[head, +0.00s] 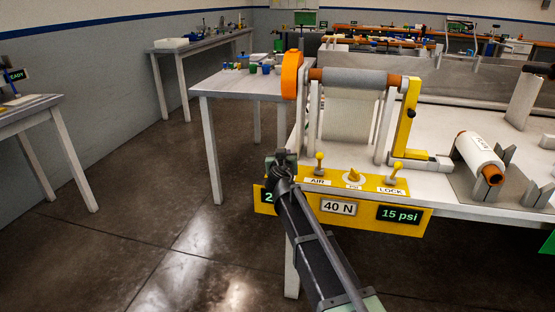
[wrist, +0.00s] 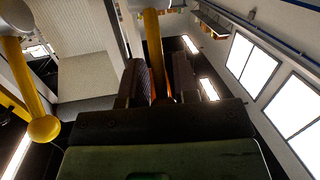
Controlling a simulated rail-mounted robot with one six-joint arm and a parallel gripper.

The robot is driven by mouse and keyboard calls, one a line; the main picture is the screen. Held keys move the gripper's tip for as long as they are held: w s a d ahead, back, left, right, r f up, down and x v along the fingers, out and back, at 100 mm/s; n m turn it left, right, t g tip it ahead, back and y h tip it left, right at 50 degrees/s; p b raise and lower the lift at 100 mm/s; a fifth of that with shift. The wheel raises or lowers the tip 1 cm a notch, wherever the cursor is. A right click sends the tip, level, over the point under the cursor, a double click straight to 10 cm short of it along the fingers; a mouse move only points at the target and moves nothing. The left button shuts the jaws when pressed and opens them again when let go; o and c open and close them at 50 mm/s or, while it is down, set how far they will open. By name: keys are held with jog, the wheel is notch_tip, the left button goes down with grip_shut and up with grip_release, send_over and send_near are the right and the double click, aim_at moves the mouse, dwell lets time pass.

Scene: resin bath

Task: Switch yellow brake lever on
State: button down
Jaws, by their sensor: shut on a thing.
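The yellow control panel (head: 420,217) is on the front edge of the white table. My gripper (head: 283,157) is at its left end, left of the AIR lever (head: 319,162). In the wrist view, a yellow lever (wrist: 153,45) runs between the two dark fingers of my gripper (wrist: 160,82), which is shut on it. In the head view my gripper hides this lever and its label, so I cannot read its name or setting. Another yellow lever with a ball end (wrist: 43,128) stands apart at the left of the wrist view.
The yellow PSI knob (head: 353,176) and the upright LOCK lever (head: 397,172) are farther right. Displays read 40 N (head: 339,207) and 15 psi (head: 400,214). A roller frame (head: 312,110) with an orange guard (head: 291,75) rises behind. A white roll (head: 478,155) lies right. The floor at left is clear.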

jog(key=c, duration=1.2)
grip_release()
jog(key=s, duration=0.3)
jog(key=s+r+p, duration=0.1)
jog(key=s, duration=0.6)
jog(key=shift+s+a+r, duration=0.15)
jog(key=shift+s+r, duration=0.1)
jog(key=shift+s, duration=0.15)
